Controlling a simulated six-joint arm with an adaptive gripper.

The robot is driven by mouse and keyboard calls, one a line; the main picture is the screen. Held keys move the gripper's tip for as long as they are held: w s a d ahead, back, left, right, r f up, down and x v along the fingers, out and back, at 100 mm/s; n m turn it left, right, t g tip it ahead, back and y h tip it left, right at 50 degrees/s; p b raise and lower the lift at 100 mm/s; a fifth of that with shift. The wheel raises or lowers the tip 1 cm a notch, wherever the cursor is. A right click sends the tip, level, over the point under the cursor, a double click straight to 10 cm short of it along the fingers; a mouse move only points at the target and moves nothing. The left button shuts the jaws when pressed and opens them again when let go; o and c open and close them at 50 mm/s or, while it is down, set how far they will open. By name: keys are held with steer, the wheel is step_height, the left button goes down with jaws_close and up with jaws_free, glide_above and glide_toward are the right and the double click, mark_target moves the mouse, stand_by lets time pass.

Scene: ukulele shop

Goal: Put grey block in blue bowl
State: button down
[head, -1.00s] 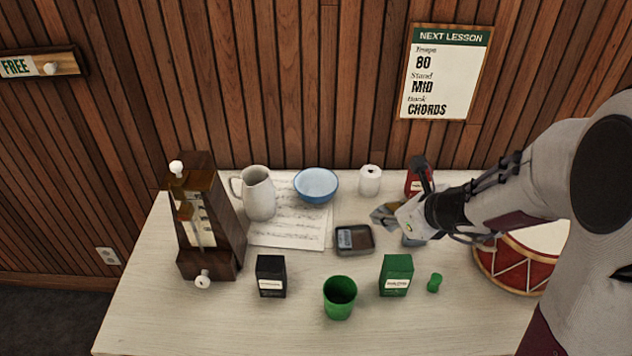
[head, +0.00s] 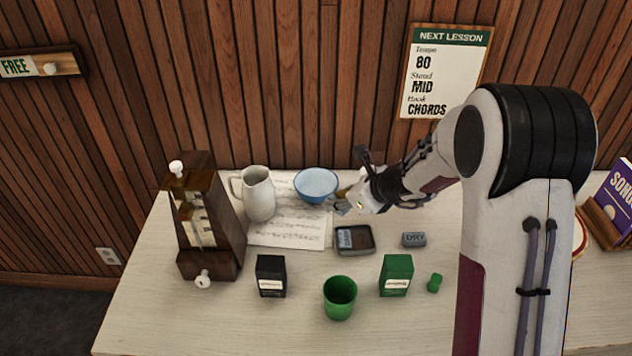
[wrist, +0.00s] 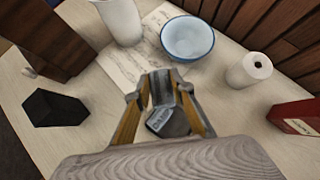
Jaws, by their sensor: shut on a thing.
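My gripper (head: 346,203) is shut on a small grey block (wrist: 161,90), held above the table just right of and in front of the blue bowl (head: 316,186) in the head view. The block (head: 341,208) is partly hidden by the fingers. In the wrist view the gripper (wrist: 160,88) has the block between its fingertips, and the bowl (wrist: 187,39), which looks empty, lies beyond them. The block is outside the bowl.
A white pitcher (head: 258,193) stands left of the bowl on sheet music (head: 285,235). A white roll (wrist: 249,70) and red box (wrist: 296,116) stand to the right. A shallow tin (head: 355,241), a grey "DRY" piece (head: 414,240) and a green cup (head: 340,298) are nearer.

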steer(key=w+a+r+m+t+h, duration=0.1)
steer(key=w+a+m, duration=0.1)
steer(key=w, duration=0.5)
steer(key=w+a+r+m+h, duration=0.1)
steer(key=w+a+m, duration=0.2)
steer(key=w, duration=0.5)
steer(key=shift+a+m+t+h, duration=0.15)
steer(key=shift+m+t+h, duration=0.15)
steer(key=shift+t, duration=0.1)
steer(key=shift+w, duration=0.1)
steer(key=shift+f, duration=0.25)
glide_toward(311, 183)
steer(key=shift+w+a+r, duration=0.1)
steer(key=shift+w+a, duration=0.2)
steer(key=shift+w, duration=0.35)
steer(key=shift+w+a, duration=0.3)
steer(key=shift+w, duration=0.35)
steer(key=shift+f, duration=1.75)
